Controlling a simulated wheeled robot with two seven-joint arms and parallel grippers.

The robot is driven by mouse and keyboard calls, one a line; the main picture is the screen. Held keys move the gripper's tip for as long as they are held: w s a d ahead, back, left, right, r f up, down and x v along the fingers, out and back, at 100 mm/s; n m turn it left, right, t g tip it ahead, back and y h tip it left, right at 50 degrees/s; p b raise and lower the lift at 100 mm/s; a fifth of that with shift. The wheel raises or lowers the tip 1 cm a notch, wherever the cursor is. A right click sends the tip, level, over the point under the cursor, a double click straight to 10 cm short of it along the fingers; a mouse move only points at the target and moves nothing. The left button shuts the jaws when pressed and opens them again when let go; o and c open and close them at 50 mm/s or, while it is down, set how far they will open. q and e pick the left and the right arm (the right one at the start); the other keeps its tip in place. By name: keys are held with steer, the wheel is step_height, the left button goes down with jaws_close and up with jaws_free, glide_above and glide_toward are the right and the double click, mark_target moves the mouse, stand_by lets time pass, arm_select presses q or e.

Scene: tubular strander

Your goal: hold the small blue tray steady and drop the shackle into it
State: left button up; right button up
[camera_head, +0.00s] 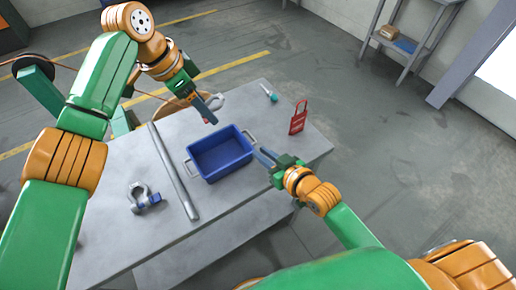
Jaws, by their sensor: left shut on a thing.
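The small blue tray (221,172) stands upright and looks empty on the grey table, with a pale handle at each end. My left gripper (208,110) is above the tray's far side, shut on a grey curved piece (216,101) that looks like a shackle, with a reddish bit by the fingers; the fingers partly hide it.
A long grey bar (173,170) lies between the tray and the table shackle. A red tag-like padlock piece (299,118) and a small teal-handled tool (269,92) are on the table's far right. The table (245,205) is clear in front of the tray.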

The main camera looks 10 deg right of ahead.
mark_target(244, 140)
steer(key=x, duration=1)
steer(key=shift+w+a+f, duration=0.1)
steer(key=shift+w+f, duration=0.05)
steer(key=shift+w, duration=0.2)
jaws_close()
stand_by(0.8)
